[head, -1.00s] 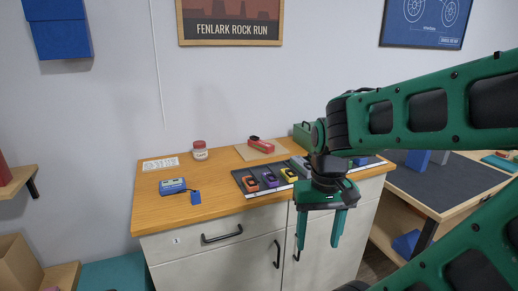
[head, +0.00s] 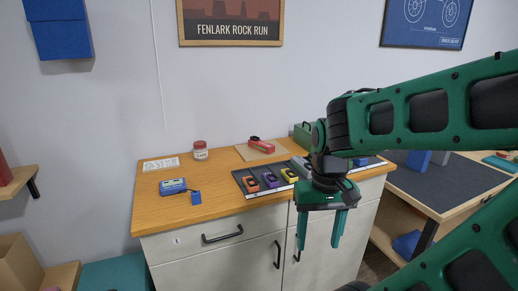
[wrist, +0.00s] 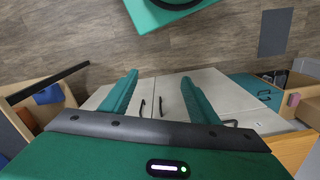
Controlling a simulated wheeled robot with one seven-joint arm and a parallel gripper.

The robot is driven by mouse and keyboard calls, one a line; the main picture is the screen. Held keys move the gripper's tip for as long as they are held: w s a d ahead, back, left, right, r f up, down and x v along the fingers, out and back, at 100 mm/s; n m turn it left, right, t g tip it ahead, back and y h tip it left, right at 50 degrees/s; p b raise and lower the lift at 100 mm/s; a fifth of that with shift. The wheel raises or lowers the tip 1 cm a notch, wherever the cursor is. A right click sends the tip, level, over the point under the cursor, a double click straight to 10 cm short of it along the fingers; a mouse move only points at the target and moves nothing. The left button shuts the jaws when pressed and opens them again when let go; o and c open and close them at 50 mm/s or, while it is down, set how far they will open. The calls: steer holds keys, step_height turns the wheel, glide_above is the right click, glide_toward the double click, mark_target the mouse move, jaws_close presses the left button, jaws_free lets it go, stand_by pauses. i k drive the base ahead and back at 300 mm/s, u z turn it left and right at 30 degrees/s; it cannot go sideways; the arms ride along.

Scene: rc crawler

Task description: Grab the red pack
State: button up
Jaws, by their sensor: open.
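A red block-shaped item with a dark end (head: 264,146), the only red pack-like thing on the counter, lies on a tan board (head: 246,153) toward the back of the wooden counter. It is small in the picture, so I cannot be sure it is the red pack. My gripper (head: 320,240) hangs fingers down in front of the cabinet, right of and nearer than the red item. It is open and empty. In the wrist view my gripper (wrist: 158,78) shows two spread green fingers with cabinet fronts and handles behind them; the red item is not seen there.
On the counter (head: 150,211) are a blue pack with a tag (head: 173,186), a red-lidded jar (head: 200,151) and a dark tray (head: 240,179) of small colored cars. A green box (head: 301,132) stands at the back. A workbench (head: 425,190) is on the right.

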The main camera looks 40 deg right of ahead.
mark_target(254, 141)
steer(key=k, duration=0.65)
steer(key=z, duration=0.4)
steer(key=i, duration=1.7)
steer(key=z, duration=0.05)
